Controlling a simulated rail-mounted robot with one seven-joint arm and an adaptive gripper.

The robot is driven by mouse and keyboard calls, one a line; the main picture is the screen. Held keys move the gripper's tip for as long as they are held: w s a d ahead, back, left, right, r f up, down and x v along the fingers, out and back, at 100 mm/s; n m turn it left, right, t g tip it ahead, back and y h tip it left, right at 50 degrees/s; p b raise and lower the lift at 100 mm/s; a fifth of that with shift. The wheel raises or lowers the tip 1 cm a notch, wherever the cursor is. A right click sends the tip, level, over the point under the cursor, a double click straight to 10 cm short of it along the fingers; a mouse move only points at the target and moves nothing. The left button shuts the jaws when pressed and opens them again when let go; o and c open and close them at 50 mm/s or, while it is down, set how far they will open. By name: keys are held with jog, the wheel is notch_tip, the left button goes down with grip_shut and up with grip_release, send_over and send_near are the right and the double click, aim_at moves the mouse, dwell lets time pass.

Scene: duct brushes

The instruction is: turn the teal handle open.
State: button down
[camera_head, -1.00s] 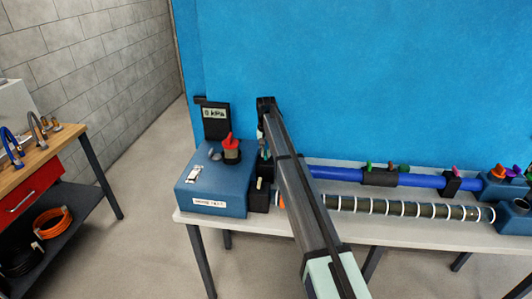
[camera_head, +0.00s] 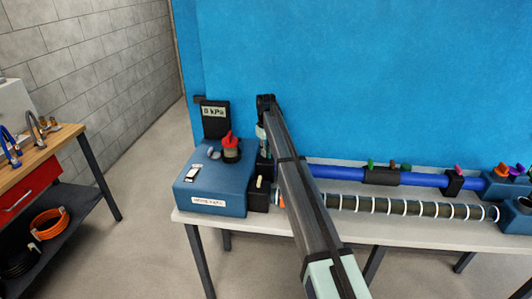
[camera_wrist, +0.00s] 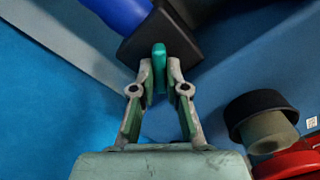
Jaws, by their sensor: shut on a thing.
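In the wrist view the teal handle (camera_wrist: 159,58) is a small upright tab in front of a black block at the end of a blue pipe. My gripper (camera_wrist: 159,72) has one fingertip on each side of the tab and is shut on it. The tab points roughly along the fingers. In the head view my arm reaches to the right side of the blue box (camera_head: 213,182), and it hides the teal handle and most of the gripper.
A red knob (camera_head: 229,142) stands on the blue box, with a display (camera_head: 215,112) reading 0 kPa behind it. A blue pipe (camera_head: 420,180) with several small coloured handles and a ringed hose (camera_head: 400,206) lie along the white table (camera_head: 350,231). A blue panel stands behind.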

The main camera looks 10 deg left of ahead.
jog(key=n, duration=0.4)
jog(key=shift+n+b, duration=0.3)
jog(key=shift+b, duration=0.1)
jog(key=shift+n, duration=2)
jog(key=c, duration=1.2)
grip_release()
notch_tip(320, 180, up, 12)
